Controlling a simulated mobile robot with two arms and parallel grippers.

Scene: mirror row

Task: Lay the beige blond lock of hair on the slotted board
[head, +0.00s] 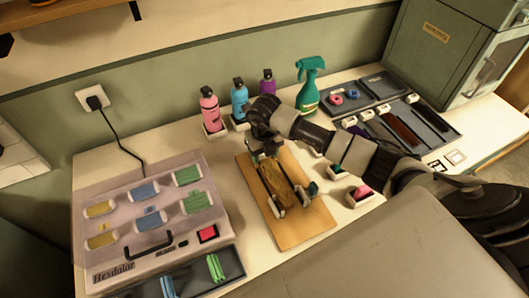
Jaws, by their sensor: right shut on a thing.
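The beige blond lock of hair (274,184) shows as a golden-brown strip over a flat wooden board (303,234) in the middle of the table. I take this to be the slotted board, but I cannot make out its slots. The gripper hides part of the lock. Whether the lock touches the board cannot be told. My left gripper is not in view.
A Hexdalor case (148,262) of coloured rolls stands left. Pink (209,108), blue (240,98) and purple (267,82) bottles and a green spray bottle (309,87) stand behind. A dark tray (440,122) with locks lies right, before a grey-green cabinet (437,55).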

